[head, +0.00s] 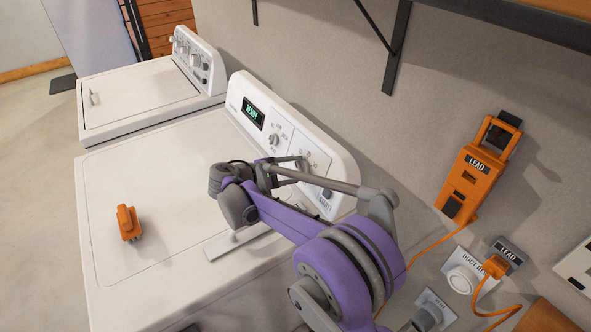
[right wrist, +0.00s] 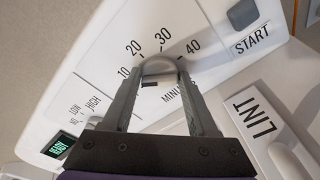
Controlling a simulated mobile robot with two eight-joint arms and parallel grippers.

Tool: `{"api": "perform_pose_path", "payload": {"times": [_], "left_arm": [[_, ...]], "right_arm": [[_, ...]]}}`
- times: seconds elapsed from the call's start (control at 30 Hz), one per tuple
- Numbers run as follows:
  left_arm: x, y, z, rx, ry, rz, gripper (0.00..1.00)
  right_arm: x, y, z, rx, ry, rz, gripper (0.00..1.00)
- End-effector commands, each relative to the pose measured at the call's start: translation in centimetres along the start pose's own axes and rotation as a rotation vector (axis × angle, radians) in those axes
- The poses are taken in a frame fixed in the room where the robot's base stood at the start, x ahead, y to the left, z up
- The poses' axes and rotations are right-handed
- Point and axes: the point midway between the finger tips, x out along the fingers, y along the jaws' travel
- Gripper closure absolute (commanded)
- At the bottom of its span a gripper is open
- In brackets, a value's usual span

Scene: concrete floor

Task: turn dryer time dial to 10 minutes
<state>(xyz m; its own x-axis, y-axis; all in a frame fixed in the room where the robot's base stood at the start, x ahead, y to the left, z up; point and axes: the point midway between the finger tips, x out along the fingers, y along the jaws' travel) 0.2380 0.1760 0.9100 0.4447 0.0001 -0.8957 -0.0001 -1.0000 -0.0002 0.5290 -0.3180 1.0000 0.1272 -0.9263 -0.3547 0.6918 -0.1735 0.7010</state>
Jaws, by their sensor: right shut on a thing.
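The dryer (head: 150,180) is the nearer white machine. Its panel has a lit READY display (head: 253,112), which also shows in the right wrist view (right wrist: 59,145). My right gripper (head: 292,165) reaches the panel. In the right wrist view, its two fingers are shut on the grey time dial (right wrist: 158,67), one on each side. The marks 10, 20, 30 and 40 are printed around the dial, with 10 at left and 40 at right. The dial's pointer is hidden or too unclear to read. My left gripper is not in view.
A second dial (head: 273,139) sits left of the time dial. The START button (right wrist: 243,14) is to the right, and the lint lid (right wrist: 270,130) lies below. An orange plug (head: 128,222) rests on the dryer top. A washer-like machine (head: 140,95) stands beyond.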

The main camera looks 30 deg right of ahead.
Motion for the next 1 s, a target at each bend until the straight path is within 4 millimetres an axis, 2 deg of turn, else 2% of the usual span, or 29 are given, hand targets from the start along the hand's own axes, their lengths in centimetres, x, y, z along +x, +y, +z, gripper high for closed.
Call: {"api": "perform_pose_path", "payload": {"times": [0.3, 0.83, 0.87, 1.0], "left_arm": [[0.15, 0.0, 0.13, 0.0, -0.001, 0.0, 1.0], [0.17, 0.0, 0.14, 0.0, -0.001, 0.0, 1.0], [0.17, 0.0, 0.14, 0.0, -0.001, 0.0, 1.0], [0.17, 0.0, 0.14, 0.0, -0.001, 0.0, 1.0]], "right_arm": [[-0.02, -0.07, 0.01, 0.127, 0.0, 0.009, 0.97], [-0.02, -0.07, 0.01, 0.154, 0.0, 0.011, 0.97], [-0.02, -0.07, 0.01, 0.154, 0.0, 0.011, 0.4], [-0.02, -0.07, 0.01, 0.154, 0.0, 0.011, 0.14]]}}
